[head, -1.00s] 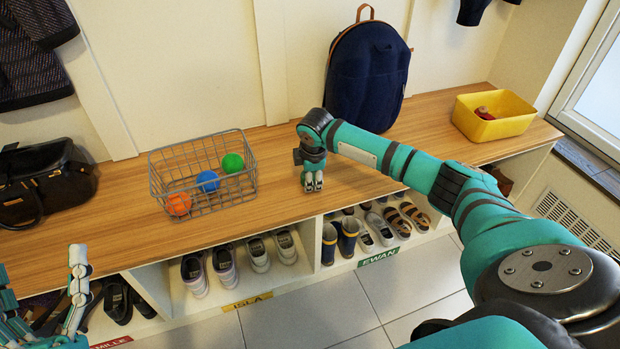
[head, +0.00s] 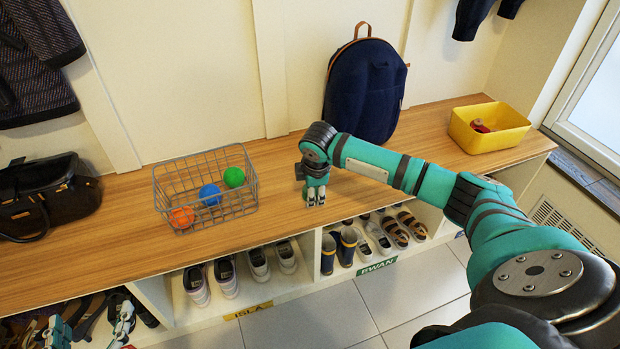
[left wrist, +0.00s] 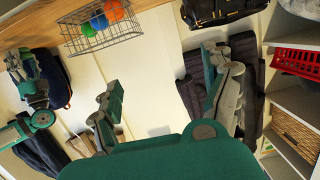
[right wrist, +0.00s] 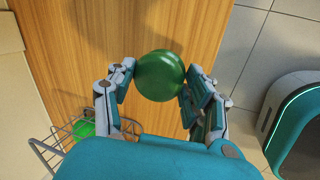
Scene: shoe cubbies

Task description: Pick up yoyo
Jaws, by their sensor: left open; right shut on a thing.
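The yoyo (right wrist: 160,76) is a round, glossy green disc in the right wrist view. My right gripper (right wrist: 157,92) is shut on it, with fingers on both its sides. In the head view my right gripper (head: 316,196) points down at the wooden bench, right of the wire basket, and its fingers hide the yoyo. I cannot tell whether the yoyo touches the bench. My left gripper (head: 92,328) is open and empty at the lower left of the head view, in front of the cubbies. Its spread fingers also show in the left wrist view (left wrist: 160,70).
A wire basket (head: 207,190) with orange, blue and green balls stands on the bench (head: 120,240). A navy backpack (head: 365,92) stands behind my right gripper. A yellow bin (head: 490,137) with a red thing is at right, a black bag (head: 50,197) at left. Shoes fill the cubbies below.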

